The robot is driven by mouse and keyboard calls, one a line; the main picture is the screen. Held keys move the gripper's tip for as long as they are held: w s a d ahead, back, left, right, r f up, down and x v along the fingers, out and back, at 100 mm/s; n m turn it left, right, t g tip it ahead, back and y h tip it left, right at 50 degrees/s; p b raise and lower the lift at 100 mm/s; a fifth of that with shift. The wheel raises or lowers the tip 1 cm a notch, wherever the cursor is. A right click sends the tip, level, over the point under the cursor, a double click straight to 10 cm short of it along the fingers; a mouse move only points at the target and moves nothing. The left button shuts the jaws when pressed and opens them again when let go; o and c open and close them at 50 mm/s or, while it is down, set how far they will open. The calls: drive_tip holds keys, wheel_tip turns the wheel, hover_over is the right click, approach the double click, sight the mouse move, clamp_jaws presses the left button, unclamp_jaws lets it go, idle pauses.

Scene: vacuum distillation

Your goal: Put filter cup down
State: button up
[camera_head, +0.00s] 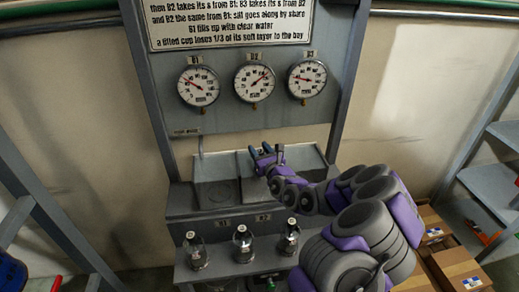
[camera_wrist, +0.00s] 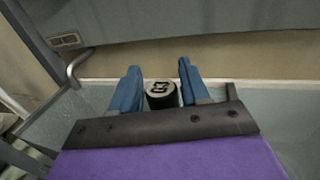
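The filter cup (camera_wrist: 161,96) shows in the wrist view as a short round piece with a dark top and a pale mark, between the two blue fingers of my gripper (camera_wrist: 160,80). The fingers lie close along both its sides and look shut on it. Its lower part is hidden by my gripper. In the head view my gripper (camera_head: 266,153) is over the grey bench top (camera_head: 222,170), right of a round ring mark on its left part. The cup is hard to make out there, and I cannot tell whether it touches the bench.
Three dial gauges (camera_head: 254,83) hang on the panel behind, under a printed sign (camera_head: 230,22). Several small glass-and-metal vessels (camera_head: 243,243) stand on the lower front ledge. Cardboard boxes (camera_head: 460,270) and a shelf (camera_head: 490,185) are at the right. The bench's left part is clear.

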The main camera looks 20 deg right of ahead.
drive_tip(key=o, duration=0.3)
drive_tip(key=shift+r+b, duration=0.1)
drive_tip(key=shift+b, duration=0.25)
drive_tip(key=shift+r+b, duration=0.25)
drive_tip(key=shift+b, duration=0.05)
drive_tip(key=s+p, duration=0.2)
drive_tip(key=s, duration=0.1)
drive_tip(key=s+p, duration=0.5)
drive_tip(key=s, duration=0.1)
drive_tip(key=shift+s+d+r+p, duration=0.1)
drive_tip(key=shift+d+r+p, duration=0.05)
drive_tip(key=shift+r+p, duration=0.2)
drive_tip(key=p, duration=0.3)
drive_tip(key=shift+s+d, duration=0.1)
drive_tip(key=shift+s, duration=0.2)
drive_tip(key=s+p, duration=0.1)
drive_tip(key=p, duration=0.2)
drive_tip(key=s+p, duration=0.1)
drive_tip(key=p, duration=0.3)
drive_tip(key=shift+a, duration=0.3)
